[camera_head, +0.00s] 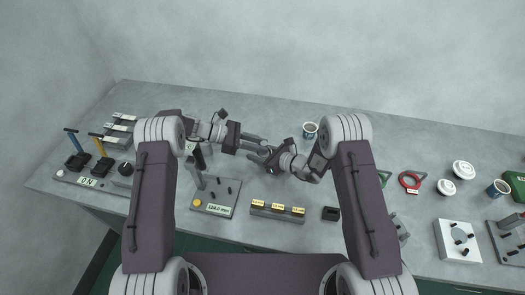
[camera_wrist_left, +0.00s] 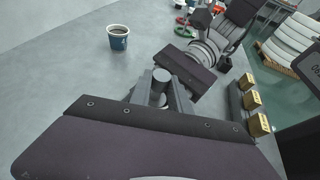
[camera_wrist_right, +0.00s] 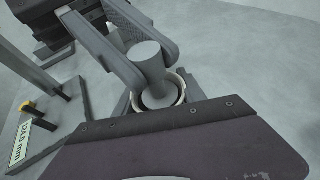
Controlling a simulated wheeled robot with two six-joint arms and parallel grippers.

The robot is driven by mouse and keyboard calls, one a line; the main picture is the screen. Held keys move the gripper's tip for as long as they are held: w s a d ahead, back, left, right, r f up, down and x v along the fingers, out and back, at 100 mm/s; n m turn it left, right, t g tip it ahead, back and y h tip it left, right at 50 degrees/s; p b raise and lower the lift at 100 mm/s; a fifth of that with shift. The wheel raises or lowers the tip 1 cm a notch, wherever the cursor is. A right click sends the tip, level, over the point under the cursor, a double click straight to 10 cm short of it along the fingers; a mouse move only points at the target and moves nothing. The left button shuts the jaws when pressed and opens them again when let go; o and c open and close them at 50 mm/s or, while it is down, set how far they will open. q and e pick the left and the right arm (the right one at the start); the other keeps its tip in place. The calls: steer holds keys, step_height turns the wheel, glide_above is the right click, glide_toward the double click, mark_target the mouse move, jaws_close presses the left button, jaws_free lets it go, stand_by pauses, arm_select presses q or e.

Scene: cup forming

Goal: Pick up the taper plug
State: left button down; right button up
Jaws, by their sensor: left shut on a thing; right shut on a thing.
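The taper plug appears to be the grey cylinder (camera_wrist_right: 147,62) in the right wrist view. Its lower end sits within a white-rimmed ring or cup (camera_wrist_right: 178,91), whose body is mostly hidden. My left gripper (camera_head: 262,145) is shut on the grey cylinder, with a finger on either side of it. The cylinder also shows in the left wrist view (camera_wrist_left: 161,78). My right gripper (camera_head: 262,157) comes from the right and meets the left one above the table. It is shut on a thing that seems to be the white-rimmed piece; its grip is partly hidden.
A cup with dark contents (camera_head: 310,129) stands behind my right gripper.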

steer(key=o, duration=1.4)
steer(key=shift+c, duration=0.2)
arm_select(q)
step_height(320, 180, up, 10)
arm_select(e)
steer(key=v, duration=1.2)
